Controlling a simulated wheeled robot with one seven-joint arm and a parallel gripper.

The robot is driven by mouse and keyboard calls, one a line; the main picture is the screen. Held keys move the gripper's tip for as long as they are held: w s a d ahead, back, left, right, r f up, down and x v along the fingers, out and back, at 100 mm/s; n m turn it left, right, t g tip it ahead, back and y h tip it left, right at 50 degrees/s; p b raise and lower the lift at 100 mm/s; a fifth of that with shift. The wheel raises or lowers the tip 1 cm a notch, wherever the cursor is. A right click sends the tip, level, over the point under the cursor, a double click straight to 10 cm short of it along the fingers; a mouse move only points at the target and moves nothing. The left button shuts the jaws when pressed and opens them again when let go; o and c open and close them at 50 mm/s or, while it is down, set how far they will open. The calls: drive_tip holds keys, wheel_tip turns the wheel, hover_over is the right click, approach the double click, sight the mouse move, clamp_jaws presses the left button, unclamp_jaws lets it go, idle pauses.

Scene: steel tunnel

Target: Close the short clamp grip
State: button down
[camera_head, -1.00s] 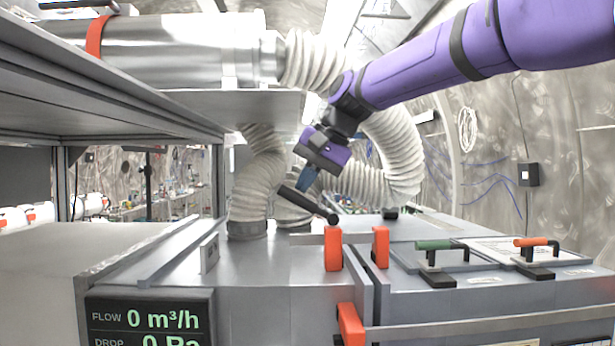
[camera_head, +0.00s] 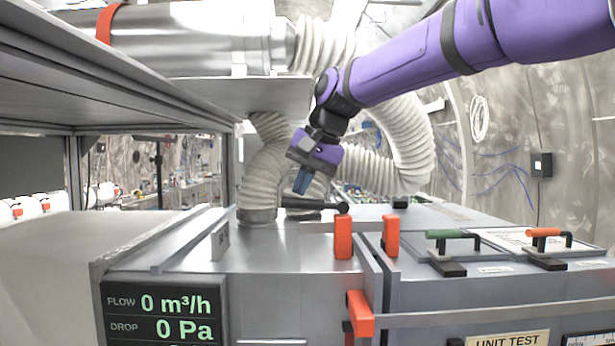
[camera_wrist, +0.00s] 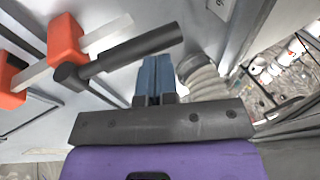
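A black bar-like grip (camera_head: 312,204) lies nearly level above the steel housing top in the head view, taken here as the short clamp grip. In the wrist view, the black grip (camera_wrist: 130,52) runs from a round end at left up to the right. My gripper (camera_head: 301,182), with blue fingers, is just above the grip's left part, pointing down. In the wrist view, the fingers (camera_wrist: 157,78) are together with nothing between them, close to the grip's free end. I cannot tell whether they touch it. An orange block (camera_head: 343,237) stands near the grip's right end.
A second orange block (camera_head: 390,236) stands to the right, with another (camera_head: 360,313) below on the front. Corrugated white hoses (camera_head: 262,170) rise behind my gripper. A shelf (camera_head: 150,100) overhangs the left.

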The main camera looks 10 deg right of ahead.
drive_tip(key=shift+r, duration=0.15)
drive_tip(key=shift+r, duration=0.6)
drive_tip(key=shift+r, duration=0.1)
drive_tip(key=shift+s+d+r, duration=0.1)
drive_tip(key=shift+r, duration=0.1)
drive_tip(key=v, duration=0.4)
drive_tip(key=shift+s+d+r, duration=0.2)
drive_tip(key=shift+d+r, duration=0.05)
drive_tip(key=shift+d, duration=0.1)
drive_tip(key=s+d, duration=0.7)
drive_tip(key=d, duration=0.2)
drive_tip(key=shift+s+f, duration=0.1)
drive_tip(key=shift+f, duration=0.05)
